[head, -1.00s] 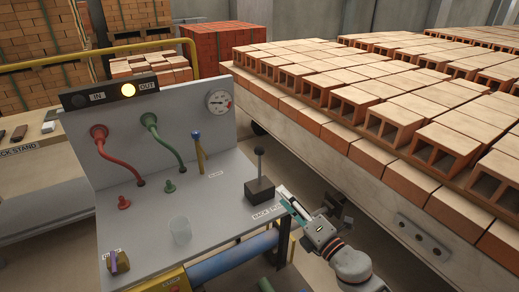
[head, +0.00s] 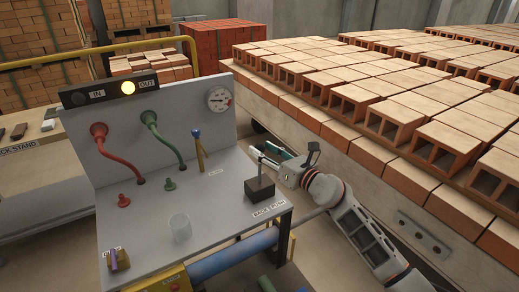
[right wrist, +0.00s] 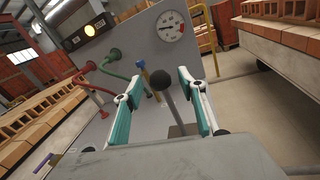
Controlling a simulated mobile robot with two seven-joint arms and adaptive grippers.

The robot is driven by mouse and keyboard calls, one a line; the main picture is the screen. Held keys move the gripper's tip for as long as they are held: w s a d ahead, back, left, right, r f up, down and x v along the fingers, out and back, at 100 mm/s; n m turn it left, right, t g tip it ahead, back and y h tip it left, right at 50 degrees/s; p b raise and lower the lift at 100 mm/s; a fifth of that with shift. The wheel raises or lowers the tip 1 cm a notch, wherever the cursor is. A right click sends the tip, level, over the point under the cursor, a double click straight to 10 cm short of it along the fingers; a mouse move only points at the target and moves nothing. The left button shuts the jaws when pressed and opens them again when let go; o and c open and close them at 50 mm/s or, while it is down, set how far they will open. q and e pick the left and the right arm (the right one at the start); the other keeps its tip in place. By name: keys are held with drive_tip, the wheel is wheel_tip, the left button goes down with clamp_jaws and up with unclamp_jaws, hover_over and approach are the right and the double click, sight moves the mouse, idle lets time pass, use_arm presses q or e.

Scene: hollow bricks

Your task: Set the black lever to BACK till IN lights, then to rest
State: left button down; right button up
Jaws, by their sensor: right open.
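The black lever stands on a dark block (head: 259,190) at the right edge of the grey console, beside the BACK / PUSH label (head: 268,208). In the right wrist view its round knob (right wrist: 155,84) and shaft show between the two teal fingers. My right gripper (head: 262,156) is open at the lever's upper part, coming from the right, and hides part of it in the head view. I cannot tell whether a finger touches it. On the lamp box, the OUT lamp (head: 128,88) glows yellow and the IN lamp (head: 97,94) is dark. My left gripper is not in view.
A blue-topped lever (head: 199,150), red hose (head: 110,150), green hose (head: 165,148) and gauge (head: 219,99) are on the console. A clear cup (head: 180,227) stands at its front. A car stacked with hollow bricks (head: 345,100) stands close on the right.

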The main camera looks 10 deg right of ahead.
drive_tip(key=shift+x, duration=1.1)
